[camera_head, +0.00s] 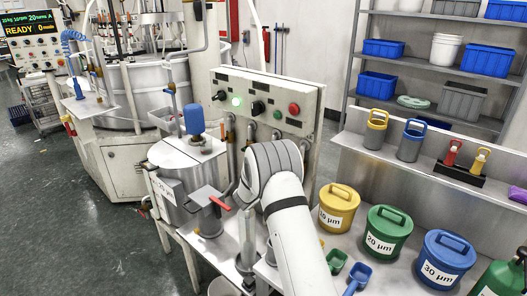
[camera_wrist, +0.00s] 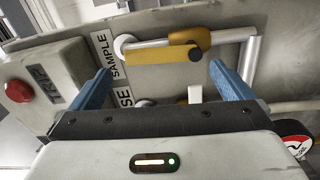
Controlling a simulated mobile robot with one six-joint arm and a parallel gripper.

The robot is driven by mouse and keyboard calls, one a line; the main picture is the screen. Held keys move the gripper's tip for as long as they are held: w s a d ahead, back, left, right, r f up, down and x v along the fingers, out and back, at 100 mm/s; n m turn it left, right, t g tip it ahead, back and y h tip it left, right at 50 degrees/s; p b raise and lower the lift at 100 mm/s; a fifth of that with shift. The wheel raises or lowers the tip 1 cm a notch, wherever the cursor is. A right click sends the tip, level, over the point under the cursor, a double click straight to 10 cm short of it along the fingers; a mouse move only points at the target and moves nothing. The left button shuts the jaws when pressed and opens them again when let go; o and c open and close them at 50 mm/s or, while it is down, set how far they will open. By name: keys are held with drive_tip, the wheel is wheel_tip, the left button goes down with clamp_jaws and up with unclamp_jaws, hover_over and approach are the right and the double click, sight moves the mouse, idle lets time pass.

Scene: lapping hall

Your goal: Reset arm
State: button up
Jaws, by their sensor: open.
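My gripper (camera_wrist: 162,84) shows in the wrist view with its two blue fingers spread wide and nothing between them. Beyond the fingers is a pale panel with a SAMPLE label (camera_wrist: 112,55) and a second, partly covered label ending in "SE". A metal pipe with a yellow-orange lever (camera_wrist: 165,55) runs across the panel just ahead of the fingers. In the head view my arm reaches forward toward the control panel (camera_head: 290,95), and its wrist end hides my gripper.
A red button (camera_wrist: 18,91) sits on a box at the left of the wrist view. In the head view a steel tank (camera_head: 175,200) with a red-handled valve stands left of my arm. Yellow (camera_head: 338,210), green (camera_head: 386,236) and blue (camera_head: 443,260) lidded tubs stand on the bench at right.

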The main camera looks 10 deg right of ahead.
drive_tip(key=s+a+r+t+y, duration=0.3)
drive_tip(key=a+r+y, duration=0.65)
drive_tip(key=r, duration=0.35)
drive_tip(key=s+a+r+y, duration=0.3)
drive_tip(key=s+a+y, duration=0.1)
drive_tip(key=s, duration=0.3)
drive_tip(key=s+f+m+g, duration=0.1)
drive_tip(key=s+m+g, duration=0.1)
drive_tip(key=s, duration=1)
drive_tip(key=s+f+m+g+y, duration=0.1)
drive_tip(key=s+g, duration=0.3)
drive_tip(key=s, duration=0.8)
drive_tip(key=s+f+m+g, duration=0.2)
drive_tip(key=s+m+g, duration=0.1)
drive_tip(key=s, duration=1)
drive_tip(key=shift+g, duration=0.5)
drive_tip(key=shift+a, duration=0.1)
